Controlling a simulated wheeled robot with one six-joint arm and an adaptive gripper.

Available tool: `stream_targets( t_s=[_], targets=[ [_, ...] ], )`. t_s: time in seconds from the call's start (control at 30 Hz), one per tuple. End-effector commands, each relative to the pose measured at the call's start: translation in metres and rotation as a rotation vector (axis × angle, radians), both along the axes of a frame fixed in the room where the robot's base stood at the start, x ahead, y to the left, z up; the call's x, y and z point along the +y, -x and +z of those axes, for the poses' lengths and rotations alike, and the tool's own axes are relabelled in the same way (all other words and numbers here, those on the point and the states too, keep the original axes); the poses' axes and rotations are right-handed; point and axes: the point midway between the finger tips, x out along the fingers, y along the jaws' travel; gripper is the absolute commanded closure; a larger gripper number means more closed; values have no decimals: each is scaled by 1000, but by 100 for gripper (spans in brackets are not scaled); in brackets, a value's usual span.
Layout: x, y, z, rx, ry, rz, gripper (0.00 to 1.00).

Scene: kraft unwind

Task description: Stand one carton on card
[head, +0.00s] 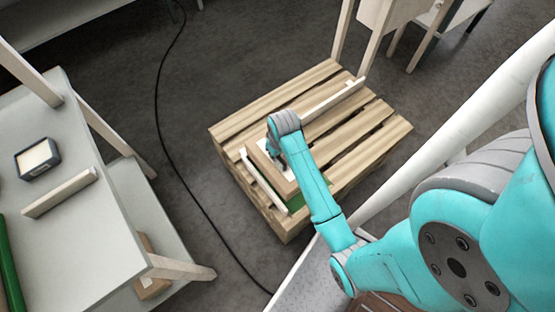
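A brown carton (261,161) with a pale top patch is at the left part of a slatted wooden pallet (375,135). A green surface (296,204) shows at the carton's lower right; I cannot tell whether it is the card or a side of a box. My gripper (274,150) is over the carton, at the end of my teal arm. Its fingertips are small and partly hidden by the wrist, so I cannot tell if they are open, shut or touching the carton. What lies under the carton is hidden.
Pale strips lie along the pallet's left (263,182) and far (338,96) sides. A grey table (85,230) at left bears a dark-framed box (37,158), a pale bar (60,192) and a green roll (10,265). A black cable (186,195) crosses the floor between table and pallet.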

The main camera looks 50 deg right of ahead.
Motion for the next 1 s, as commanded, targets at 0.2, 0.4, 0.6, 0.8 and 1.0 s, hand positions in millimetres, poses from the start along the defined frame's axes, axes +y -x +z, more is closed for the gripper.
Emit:
stream_targets(
  t_s=[0.2, 0.4, 0.6, 0.8, 1.0],
  targets=[
    [1, 1, -36, 4, -2, 0, 100],
    [0, 0, -51, 1, 0, 0, 100],
    [0, 0, -77, 2, -1, 0, 100],
    [0, 0, -89, 0, 0, 0, 100],
    [0, 0, -89, 0, 0, 0, 100]
  ],
)
